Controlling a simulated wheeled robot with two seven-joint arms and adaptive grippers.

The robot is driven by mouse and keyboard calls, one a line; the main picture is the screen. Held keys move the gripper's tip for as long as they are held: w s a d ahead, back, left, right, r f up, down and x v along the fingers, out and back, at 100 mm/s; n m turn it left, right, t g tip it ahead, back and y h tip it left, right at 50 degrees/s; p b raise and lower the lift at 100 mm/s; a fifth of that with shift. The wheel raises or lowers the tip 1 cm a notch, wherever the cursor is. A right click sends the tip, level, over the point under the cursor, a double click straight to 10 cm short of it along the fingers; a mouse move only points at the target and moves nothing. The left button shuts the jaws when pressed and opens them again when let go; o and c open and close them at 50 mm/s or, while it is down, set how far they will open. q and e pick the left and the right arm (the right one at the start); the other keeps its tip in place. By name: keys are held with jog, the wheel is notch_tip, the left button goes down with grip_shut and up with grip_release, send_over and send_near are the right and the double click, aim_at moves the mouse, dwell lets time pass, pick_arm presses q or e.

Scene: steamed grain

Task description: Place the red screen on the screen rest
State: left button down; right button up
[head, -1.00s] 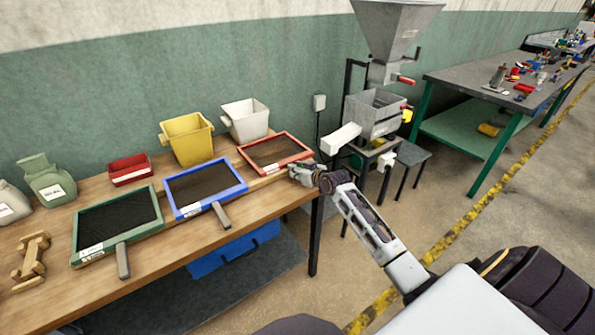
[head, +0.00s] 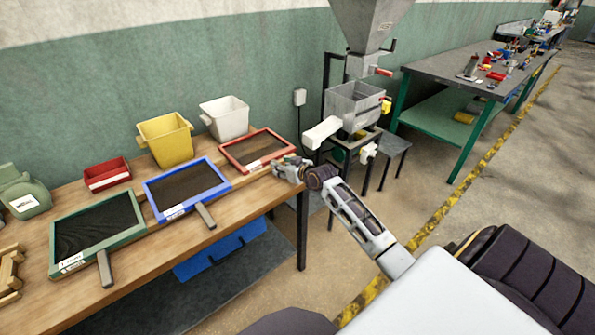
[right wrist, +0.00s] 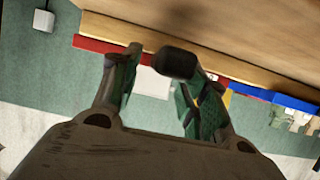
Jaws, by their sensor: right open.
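The red screen (head: 258,151), a red-framed tray with brown mesh, lies on the wooden table at the right of the row of screens. My right gripper (head: 284,166) is at its near right side, where it hides the handle. In the right wrist view, the dark end of the handle (right wrist: 175,62) shows between the open fingers (right wrist: 163,52), close to the right one. Part of the red frame (right wrist: 95,44) lies beyond. A wooden stand (head: 10,275) is cut off at the left edge; whether it is the screen rest I cannot tell. My left gripper is out of view.
A blue screen (head: 187,188) and a green screen (head: 97,233) lie to the left, handles toward me. Red, yellow (head: 165,138) and white (head: 224,118) bins stand behind. A grey hopper machine (head: 355,105) stands right of the table (head: 245,198).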

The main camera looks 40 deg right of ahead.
jog(key=shift+v, duration=2.65)
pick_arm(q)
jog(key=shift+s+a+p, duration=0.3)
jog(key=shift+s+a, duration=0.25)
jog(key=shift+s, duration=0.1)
pick_arm(e)
jog(key=v, duration=0.4)
jog(key=shift+s+r, duration=0.15)
jog(key=shift+s, duration=0.2)
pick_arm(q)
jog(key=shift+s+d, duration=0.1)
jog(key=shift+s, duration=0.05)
